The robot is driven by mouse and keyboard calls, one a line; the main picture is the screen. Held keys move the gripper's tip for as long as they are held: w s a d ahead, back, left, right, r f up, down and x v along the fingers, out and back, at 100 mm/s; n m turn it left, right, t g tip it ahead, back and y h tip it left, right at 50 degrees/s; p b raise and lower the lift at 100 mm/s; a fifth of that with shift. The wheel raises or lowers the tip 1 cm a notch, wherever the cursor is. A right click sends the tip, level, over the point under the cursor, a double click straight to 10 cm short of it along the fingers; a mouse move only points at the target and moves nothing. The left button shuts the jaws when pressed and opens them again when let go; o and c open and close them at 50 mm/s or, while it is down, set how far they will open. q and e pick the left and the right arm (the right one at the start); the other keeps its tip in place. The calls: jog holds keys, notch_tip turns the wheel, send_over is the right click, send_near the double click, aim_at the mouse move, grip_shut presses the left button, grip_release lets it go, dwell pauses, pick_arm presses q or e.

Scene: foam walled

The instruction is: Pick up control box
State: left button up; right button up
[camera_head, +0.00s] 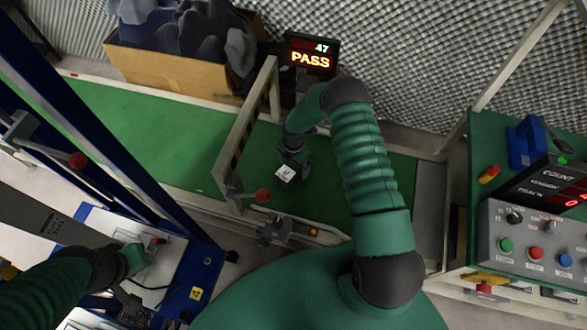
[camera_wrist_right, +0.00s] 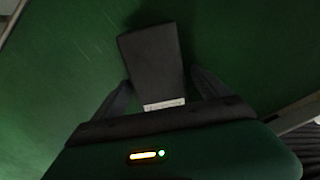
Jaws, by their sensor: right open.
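A dark box (camera_wrist_right: 150,58), which looks like the control box, lies on the green surface in the right wrist view, with a pale label at its near end. My right gripper (camera_wrist_right: 160,84) is open, its two fingers on either side of the box's near end; contact cannot be told. In the head view, my right gripper (camera_head: 296,162) is low over the green conveyor (camera_head: 160,140), with a small white labelled face beside it. The dark box is mostly hidden there. My left gripper (camera_head: 148,252) is over the blue-framed station at lower left; its jaws are unclear.
A cardboard box (camera_head: 165,70) with dark foam stands behind the conveyor. A display (camera_head: 311,55) reads PASS. A metal frame (camera_head: 245,130) rises left of my right gripper. A button panel (camera_head: 535,240) stands at right. The conveyor's left stretch is clear.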

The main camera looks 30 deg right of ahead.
jog(key=shift+a+r, duration=0.15)
jog(key=shift+c, duration=1.2)
grip_shut()
